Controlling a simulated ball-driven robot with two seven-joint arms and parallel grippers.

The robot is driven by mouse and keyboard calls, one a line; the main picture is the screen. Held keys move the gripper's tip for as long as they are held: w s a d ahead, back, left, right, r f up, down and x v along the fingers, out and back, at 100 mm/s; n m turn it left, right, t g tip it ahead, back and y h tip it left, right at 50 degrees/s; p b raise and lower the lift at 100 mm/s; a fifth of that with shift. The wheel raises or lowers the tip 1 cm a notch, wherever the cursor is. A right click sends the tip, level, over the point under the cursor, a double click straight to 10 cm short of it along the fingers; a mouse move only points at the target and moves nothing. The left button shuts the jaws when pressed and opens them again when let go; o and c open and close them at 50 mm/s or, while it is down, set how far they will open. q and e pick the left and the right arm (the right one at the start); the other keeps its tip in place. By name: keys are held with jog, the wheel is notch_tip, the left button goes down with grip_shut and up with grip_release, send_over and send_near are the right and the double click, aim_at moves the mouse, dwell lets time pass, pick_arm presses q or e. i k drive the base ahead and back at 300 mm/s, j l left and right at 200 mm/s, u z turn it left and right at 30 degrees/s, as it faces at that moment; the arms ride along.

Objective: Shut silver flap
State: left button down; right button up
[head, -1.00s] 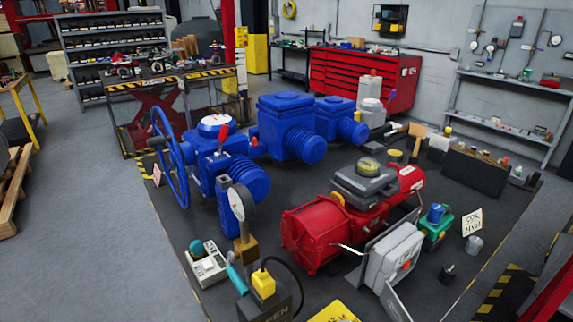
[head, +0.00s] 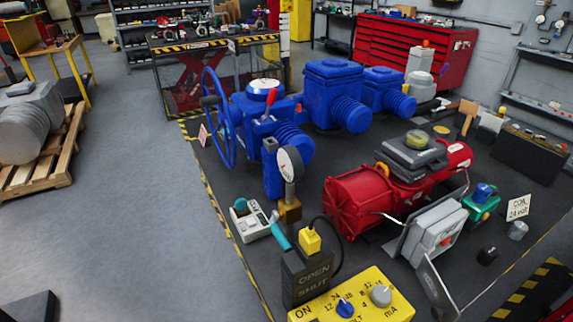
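The silver flap appears to be the thin grey plate (head: 436,289) at the lower right of the head view. It stands tilted away from the grey box (head: 434,231), near the box's lower end, so it looks open. Its hinge is not clear, and its lower end is close to the picture's bottom edge. The grey box sits beside the red actuator (head: 375,195), with a lever or wire in front of the red body. Neither of my grippers is in view, so nothing touches the plate.
A black OPEN/SHUT box (head: 308,275) and a yellow switch panel (head: 362,300) with knobs stand left of the plate. A small green device (head: 482,203) and a black knob (head: 487,257) are to its right. Blue valve actuators (head: 335,95) stand behind.

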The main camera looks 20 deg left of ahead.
aim_at(443, 309)
jog(key=k+j, duration=0.3)
jog(key=j, duration=0.15)
jog(key=k+j+u, duration=0.1)
jog(key=k+j, duration=0.25)
jog(key=j, duration=0.1)
